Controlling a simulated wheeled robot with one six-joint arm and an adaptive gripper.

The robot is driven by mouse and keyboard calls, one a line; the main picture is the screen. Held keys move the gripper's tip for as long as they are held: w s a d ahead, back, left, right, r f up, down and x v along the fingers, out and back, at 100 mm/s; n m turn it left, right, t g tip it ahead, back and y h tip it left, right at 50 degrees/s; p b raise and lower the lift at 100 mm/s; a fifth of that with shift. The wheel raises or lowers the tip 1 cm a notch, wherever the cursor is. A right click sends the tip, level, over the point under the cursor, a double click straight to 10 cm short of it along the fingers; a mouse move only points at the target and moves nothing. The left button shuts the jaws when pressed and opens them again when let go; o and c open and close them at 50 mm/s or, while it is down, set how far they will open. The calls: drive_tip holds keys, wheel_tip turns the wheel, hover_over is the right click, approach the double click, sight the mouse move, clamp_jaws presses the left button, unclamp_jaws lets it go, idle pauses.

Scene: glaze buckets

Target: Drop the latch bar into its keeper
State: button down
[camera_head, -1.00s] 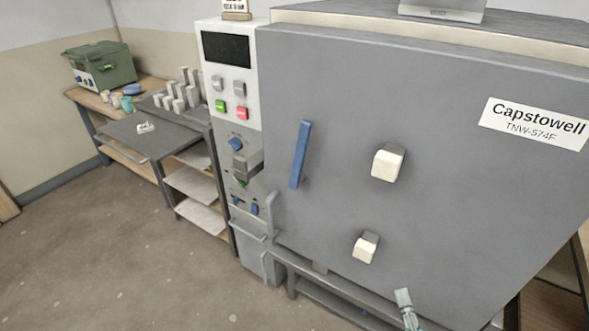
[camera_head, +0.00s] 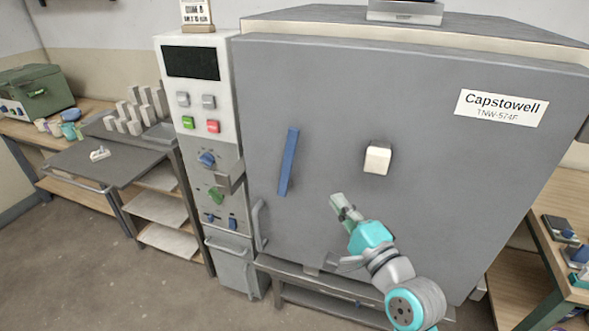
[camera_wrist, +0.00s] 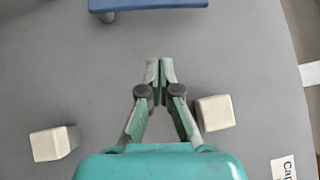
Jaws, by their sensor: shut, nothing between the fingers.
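The blue latch bar (camera_head: 288,162) stands nearly upright on the grey door's left part, leaning slightly right at its top. In the wrist view the bar (camera_wrist: 150,4) shows at the top edge, beyond my fingertips. A grey bracket (camera_head: 231,178), seemingly the keeper, sticks out from the control panel left of the bar. The bar is apart from it. My teal gripper (camera_head: 340,203) is in front of the door, right of and a little below the bar. In the wrist view its fingers (camera_wrist: 160,66) are together and empty, touching nothing visible.
A white block (camera_head: 377,160) juts from the door above right of my gripper. The wrist view shows a second white block (camera_wrist: 52,144), hidden by my arm in the head view. A door handle (camera_head: 258,225) is at lower left. A side table (camera_head: 570,275) stands right.

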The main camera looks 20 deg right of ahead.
drive_tip(key=shift+w, duration=0.1)
approach(293, 160)
drive_tip(key=w+d, duration=0.3)
drive_tip(key=w, duration=0.2)
drive_tip(key=shift+w+a+r, duration=0.1)
drive_tip(key=shift+w+a, duration=0.4)
drive_tip(key=shift+a, duration=0.35)
drive_tip(key=shift+w+a+r, duration=0.1)
drive_tip(key=shift+w+a, duration=0.4)
drive_tip(key=shift+a, duration=0.3)
drive_tip(key=shift+w+a, duration=0.1)
drive_tip(key=shift+w+a+r+n+g, duration=0.1)
drive_tip(key=shift+a+r+n+g, duration=0.1)
drive_tip(key=shift+n+g, duration=0.1)
